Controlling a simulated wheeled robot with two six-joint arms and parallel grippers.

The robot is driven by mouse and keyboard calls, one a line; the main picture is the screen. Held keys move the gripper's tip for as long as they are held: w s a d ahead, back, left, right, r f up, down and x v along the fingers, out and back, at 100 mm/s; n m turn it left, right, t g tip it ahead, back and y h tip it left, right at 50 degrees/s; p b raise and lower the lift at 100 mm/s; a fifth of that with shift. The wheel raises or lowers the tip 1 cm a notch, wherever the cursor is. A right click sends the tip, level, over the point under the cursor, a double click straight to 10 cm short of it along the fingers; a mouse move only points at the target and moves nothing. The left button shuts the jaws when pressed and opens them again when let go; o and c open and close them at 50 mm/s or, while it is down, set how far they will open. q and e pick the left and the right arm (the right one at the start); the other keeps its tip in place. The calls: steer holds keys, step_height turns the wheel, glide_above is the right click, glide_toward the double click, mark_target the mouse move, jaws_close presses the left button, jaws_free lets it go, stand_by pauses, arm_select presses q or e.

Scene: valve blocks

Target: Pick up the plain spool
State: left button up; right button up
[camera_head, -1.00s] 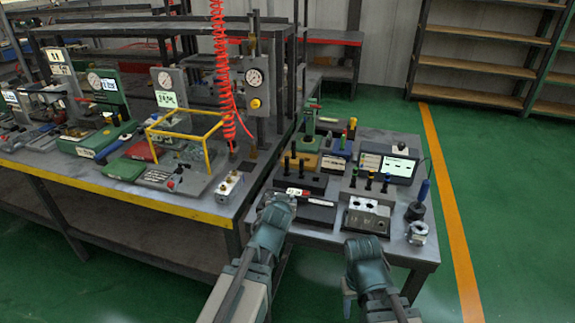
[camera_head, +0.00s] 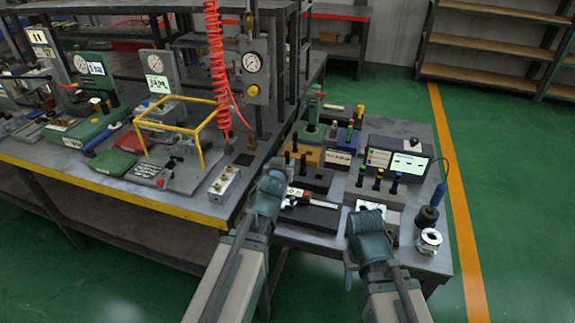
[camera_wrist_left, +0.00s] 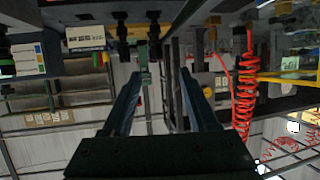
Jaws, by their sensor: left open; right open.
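Several slim dark upright pieces that may be spools stand on the small table. A row with dark tops (camera_head: 378,181) stands in a grey block (camera_head: 400,202). I cannot tell which is the plain spool. My left gripper (camera_head: 271,178) is at the table's left edge, near the dark block; its fingers are unclear there. In the left wrist view my left gripper (camera_wrist_left: 163,73) is open and empty, with dark knobbed pieces (camera_wrist_left: 155,38) beyond its fingertips. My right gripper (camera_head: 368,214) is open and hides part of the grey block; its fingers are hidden.
A silver ring-like part (camera_head: 429,241) and a black round part (camera_head: 427,217) stand at the right edge. A display unit (camera_head: 398,160) stands behind. A red coiled hose (camera_head: 217,75) hangs over the large bench (camera_head: 110,190) at left. Floor to the right is clear.

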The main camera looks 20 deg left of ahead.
mark_target(286, 155)
arm_select(q)
steer(key=b+x, duration=0.3)
steer(key=x, duration=0.5)
steer(key=shift+w+f, duration=0.1)
steer(key=b+x, duration=0.1)
steer(key=x, duration=0.1)
steer(key=b+x, duration=0.1)
steer(key=x, duration=0.2)
steer(key=shift+d+f, duration=0.25)
steer(key=shift+r, duration=0.1)
jaws_close()
